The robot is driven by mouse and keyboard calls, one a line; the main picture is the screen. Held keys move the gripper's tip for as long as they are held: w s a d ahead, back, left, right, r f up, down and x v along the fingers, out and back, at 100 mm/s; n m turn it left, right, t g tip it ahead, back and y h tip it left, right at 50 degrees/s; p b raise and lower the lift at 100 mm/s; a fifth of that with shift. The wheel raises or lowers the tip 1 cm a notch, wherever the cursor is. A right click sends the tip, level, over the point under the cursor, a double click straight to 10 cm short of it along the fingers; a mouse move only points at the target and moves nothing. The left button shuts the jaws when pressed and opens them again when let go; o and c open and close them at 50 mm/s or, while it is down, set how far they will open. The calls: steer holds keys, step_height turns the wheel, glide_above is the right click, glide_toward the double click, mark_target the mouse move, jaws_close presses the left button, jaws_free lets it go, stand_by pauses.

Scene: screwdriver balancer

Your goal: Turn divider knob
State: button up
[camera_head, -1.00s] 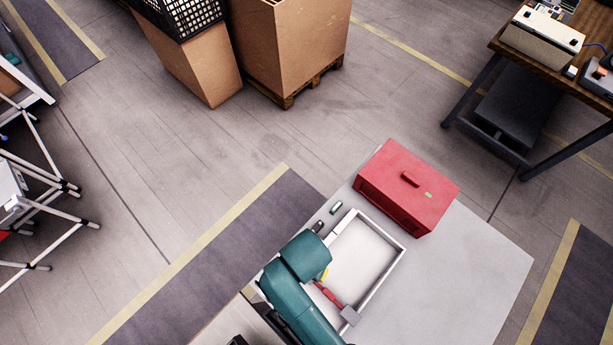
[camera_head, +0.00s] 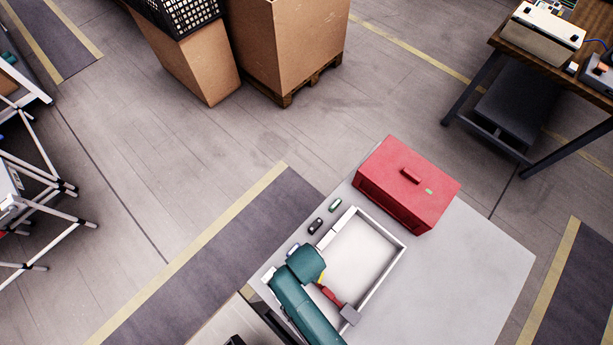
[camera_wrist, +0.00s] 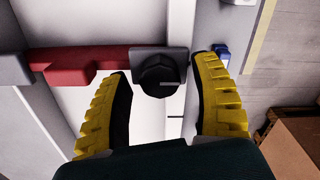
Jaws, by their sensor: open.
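In the wrist view a round dark knob (camera_wrist: 160,75) sits on a grey plate (camera_wrist: 143,54) at the right end of a red divider bar (camera_wrist: 75,62). My gripper (camera_wrist: 173,75) is open, with one yellow-padded finger on each side of the knob. A gap shows between each finger and the knob; how high the fingers are above it I cannot tell. In the head view the red divider (camera_head: 328,294) lies across the lower part of a white tray (camera_head: 403,250). My teal arm hides the knob and most of the gripper there.
A red toolbox (camera_head: 415,190) stands behind the tray. The grey table (camera_head: 470,270) is bare to the right. Cardboard boxes (camera_head: 285,45) stand on the floor beyond.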

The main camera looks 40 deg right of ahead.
jaws_close()
steer(key=shift+r+n+p, duration=0.1)
steer(key=shift+n+p, duration=0.35)
steer(key=shift+n, duration=0.05)
stand_by(0.3)
steer(key=n+p, duration=0.2)
steer(key=n, duration=0.1)
steer(key=shift+n+p, duration=0.3)
steer(key=n+p, duration=0.2)
steer(key=n, duration=0.3)
steer(key=shift+w+a, duration=0.1)
steer(key=n+p, duration=0.2)
steer(key=n, duration=0.3)
steer(key=shift+a+n, duration=0.1)
steer(key=shift+n, duration=0.3)
steer(key=n+p, duration=0.1)
steer(key=n, duration=0.3)
steer(key=shift+n, duration=0.4)
steer(key=shift+w, duration=0.1)
